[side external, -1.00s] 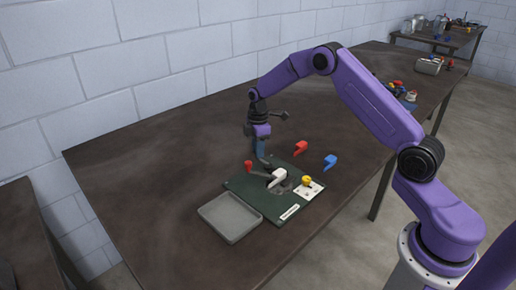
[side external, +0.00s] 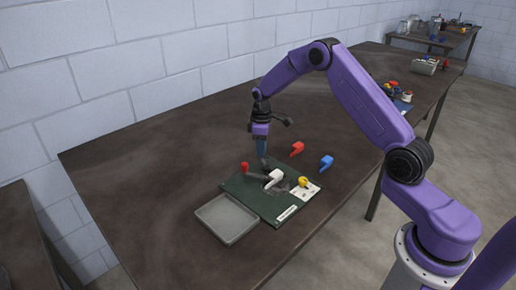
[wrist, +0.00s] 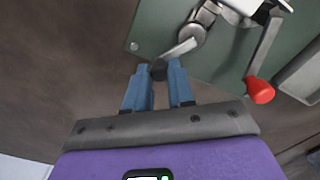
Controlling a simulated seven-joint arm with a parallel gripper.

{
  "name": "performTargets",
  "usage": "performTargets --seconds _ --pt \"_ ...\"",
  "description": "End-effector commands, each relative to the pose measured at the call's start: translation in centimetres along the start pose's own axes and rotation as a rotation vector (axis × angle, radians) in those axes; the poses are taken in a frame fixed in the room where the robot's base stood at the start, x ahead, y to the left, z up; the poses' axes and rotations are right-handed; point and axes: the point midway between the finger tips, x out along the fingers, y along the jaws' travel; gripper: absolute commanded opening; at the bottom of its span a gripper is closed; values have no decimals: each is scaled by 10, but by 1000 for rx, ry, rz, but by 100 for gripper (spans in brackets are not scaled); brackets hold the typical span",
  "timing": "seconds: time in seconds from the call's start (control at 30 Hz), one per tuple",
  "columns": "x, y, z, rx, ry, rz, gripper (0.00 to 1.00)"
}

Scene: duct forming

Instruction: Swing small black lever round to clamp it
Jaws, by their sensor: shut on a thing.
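My gripper (wrist: 158,72) has its blue fingers closed around the black tip of the small lever (wrist: 180,49). The lever's short metal arm runs from the fingers up to a round pivot (wrist: 192,36) on the green board (wrist: 152,22). In the side external view my gripper (side external: 263,160) points down at the board's back edge, and the small lever is too small to make out there. A white elbow-shaped part (side external: 275,178) sits on the green board (side external: 262,204). It shows partly at the top of the wrist view (wrist: 245,6).
A longer lever with a red knob (wrist: 260,90) stands close to the right of my gripper. A grey tray (side external: 227,219) lies at the board's front left. A yellow part (side external: 303,182) sits on a white plate. Red (side external: 297,149) and blue (side external: 326,162) parts lie behind.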

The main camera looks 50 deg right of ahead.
Motion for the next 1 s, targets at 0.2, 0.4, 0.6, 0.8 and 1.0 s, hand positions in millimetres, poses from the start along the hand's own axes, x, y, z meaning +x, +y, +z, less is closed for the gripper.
performTargets --seconds 0.2,0.4,0.6,0.8,1.0 --pt "0 3 12 209 -4 -1 0" --pt "-1 4 21 399 -3 -1 0" --pt "0 3 31 586 -4 0 0" --pt "0 1 39 756 -4 0 0" --pt "0 -2 44 888 -4 0 0"
